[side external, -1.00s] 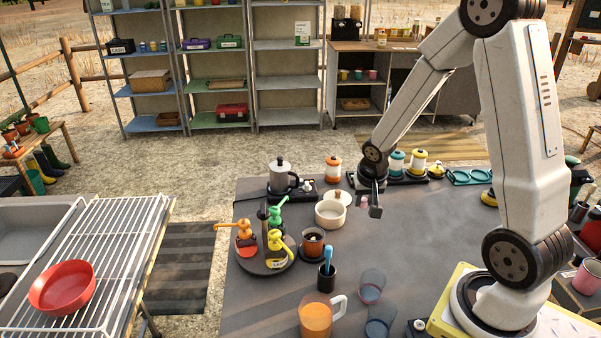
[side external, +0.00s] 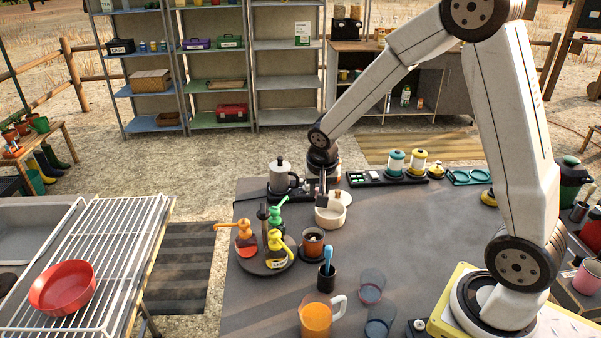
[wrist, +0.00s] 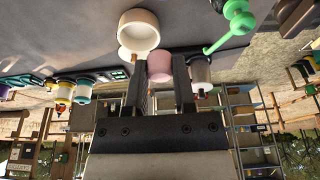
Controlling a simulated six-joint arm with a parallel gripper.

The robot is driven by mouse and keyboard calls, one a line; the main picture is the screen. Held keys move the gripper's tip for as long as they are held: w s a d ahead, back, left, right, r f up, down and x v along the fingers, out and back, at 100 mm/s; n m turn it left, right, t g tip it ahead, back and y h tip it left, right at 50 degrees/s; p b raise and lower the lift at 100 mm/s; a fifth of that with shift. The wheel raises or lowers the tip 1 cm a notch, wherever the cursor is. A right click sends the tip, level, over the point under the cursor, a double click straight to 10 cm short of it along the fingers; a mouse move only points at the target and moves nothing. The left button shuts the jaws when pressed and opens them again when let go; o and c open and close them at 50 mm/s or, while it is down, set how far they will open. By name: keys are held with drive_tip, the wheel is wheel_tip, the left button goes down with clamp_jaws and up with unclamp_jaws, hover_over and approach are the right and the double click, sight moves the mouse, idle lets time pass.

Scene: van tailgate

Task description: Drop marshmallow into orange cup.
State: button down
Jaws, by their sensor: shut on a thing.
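My gripper (side external: 322,198) is above the back of the table, at the white bowl. In the wrist view, a pale pink marshmallow (wrist: 160,67) sits between the fingers of my gripper (wrist: 159,85). In the side view the marshmallow is too small to make out. A small orange-brown cup (side external: 313,250) stands upright on a dark round base, nearer the camera and slightly left of my gripper. It holds something dark with a white piece on top.
A white bowl (side external: 330,217) stands just under my gripper; it also shows in the wrist view (wrist: 138,32). Left of the cup, a round tray (side external: 258,262) carries pump bottles. A dark holder with a blue-handled tool (side external: 326,279) stands in front. The table's right middle is clear.

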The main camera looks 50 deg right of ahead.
drive_tip(key=shift+f, duration=0.2)
drive_tip(key=shift+f, duration=2.8)
drive_tip(key=shift+c, duration=1.8)
unclamp_jaws()
drive_tip(key=v, duration=0.7)
drive_tip(key=shift+r, duration=0.4)
drive_tip(key=shift+s, duration=0.15)
